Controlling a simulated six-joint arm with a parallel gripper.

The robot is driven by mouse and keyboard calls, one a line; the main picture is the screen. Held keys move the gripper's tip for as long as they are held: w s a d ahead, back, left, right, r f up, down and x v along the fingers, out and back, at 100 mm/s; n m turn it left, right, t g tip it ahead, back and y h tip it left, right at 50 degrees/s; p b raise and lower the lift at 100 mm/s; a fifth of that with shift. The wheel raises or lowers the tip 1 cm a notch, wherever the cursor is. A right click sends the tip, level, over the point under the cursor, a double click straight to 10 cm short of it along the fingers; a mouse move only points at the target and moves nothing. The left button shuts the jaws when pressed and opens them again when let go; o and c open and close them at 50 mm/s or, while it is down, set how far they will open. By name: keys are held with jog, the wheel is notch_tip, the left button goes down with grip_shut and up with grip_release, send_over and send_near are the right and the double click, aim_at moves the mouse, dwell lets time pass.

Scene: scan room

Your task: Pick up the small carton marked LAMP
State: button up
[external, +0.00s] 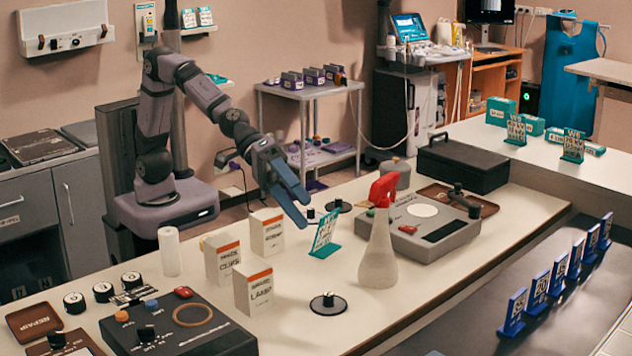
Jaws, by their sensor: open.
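The small carton marked LAMP (253,289) stands upright on the cream table, white with an orange band along its top. Two similar cartons stand behind it: one marked CLIPS (222,261) to its left, and another carton (267,233) farther back whose word I cannot read for certain. My gripper (300,209) is open and empty, with blue fingers pointing down and to the right. It is above the table, to the right of the back carton and apart from the LAMP carton.
A teal sign (325,232) stands just right of my gripper, and a red-topped spray bottle (378,250) beyond it. A black knob (328,302) sits right of the LAMP carton. A dark control box (180,330) lies at front left, and a white cylinder (169,252) stands left of the cartons.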

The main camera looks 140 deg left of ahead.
jog(key=a+r+y, duration=0.1)
jog(key=a, duration=0.2)
jog(key=m+t+h+p, duration=0.15)
jog(key=m+p, duration=0.45)
jog(key=m, duration=0.8)
send_near(251, 266)
jog(key=x, duration=0.3)
jog(key=shift+p+x, duration=0.65)
jog(key=shift+x, duration=3.1)
jog(key=shift+s, duration=0.1)
jog(key=shift+c, duration=0.6)
jog(key=c, duration=1)
